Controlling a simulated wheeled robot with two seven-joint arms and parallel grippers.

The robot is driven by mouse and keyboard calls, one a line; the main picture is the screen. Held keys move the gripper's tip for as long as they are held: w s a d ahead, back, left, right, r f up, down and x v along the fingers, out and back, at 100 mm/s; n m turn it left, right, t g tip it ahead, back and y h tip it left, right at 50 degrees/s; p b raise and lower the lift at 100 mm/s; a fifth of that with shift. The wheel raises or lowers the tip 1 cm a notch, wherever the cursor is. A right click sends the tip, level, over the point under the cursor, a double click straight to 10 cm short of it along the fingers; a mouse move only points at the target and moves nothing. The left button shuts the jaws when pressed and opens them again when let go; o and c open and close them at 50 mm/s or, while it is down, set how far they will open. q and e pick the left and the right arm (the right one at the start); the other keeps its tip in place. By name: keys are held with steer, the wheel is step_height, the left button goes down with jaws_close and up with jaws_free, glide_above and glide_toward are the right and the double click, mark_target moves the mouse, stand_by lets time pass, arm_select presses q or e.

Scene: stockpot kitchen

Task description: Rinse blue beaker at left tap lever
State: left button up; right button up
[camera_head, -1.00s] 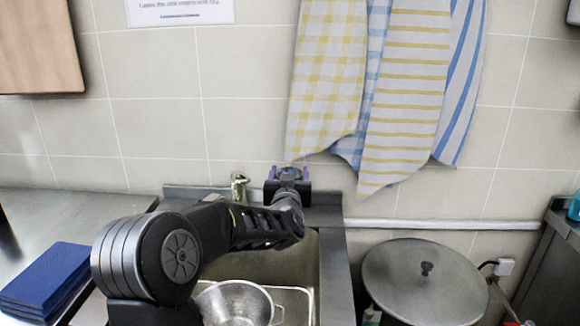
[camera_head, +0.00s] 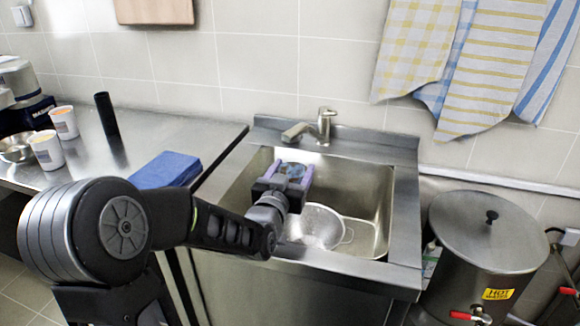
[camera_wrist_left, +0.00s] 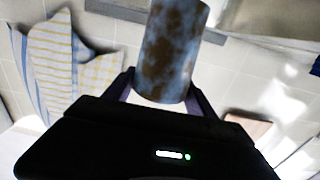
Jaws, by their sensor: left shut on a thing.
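My left gripper (camera_head: 287,176) is shut on the blue beaker (camera_wrist_left: 170,45). The beaker is blue with large brown stains in the left wrist view. In the head view only a small bluish part of it (camera_head: 293,170) shows between the purple fingers. The gripper holds it above the left part of the sink basin (camera_head: 365,190), in front of and slightly left of the tap (camera_head: 322,125). The tap's spout points toward the front left, and its lever (camera_head: 326,110) is on top. No water stream is visible. My right gripper is out of view.
A metal colander (camera_head: 322,222) sits in the basin just right of the gripper. A blue folded cloth (camera_head: 166,170), cups (camera_head: 46,149) and a dark cylinder (camera_head: 106,115) are on the left counter. A lidded hot-water pot (camera_head: 487,235) stands right of the sink.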

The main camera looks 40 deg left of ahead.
mark_target(290, 167)
arm_select(q)
steer(key=shift+w+a, duration=0.1)
steer(key=shift+w+a+f, duration=0.25)
steer(key=shift+w+a, duration=0.55)
steer(key=shift+w, duration=0.05)
steer(key=w+a+f+b, duration=0.1)
steer(key=w+a+f, duration=0.1)
steer(key=w+a, duration=0.6)
steer(key=shift+w+f, duration=0.15)
steer(key=shift+d, duration=0.1)
stand_by(0.5)
steer(key=shift+s+d+b, duration=1.55)
steer(key=shift+s+d, duration=1.2)
steer(key=shift+s, duration=0.2)
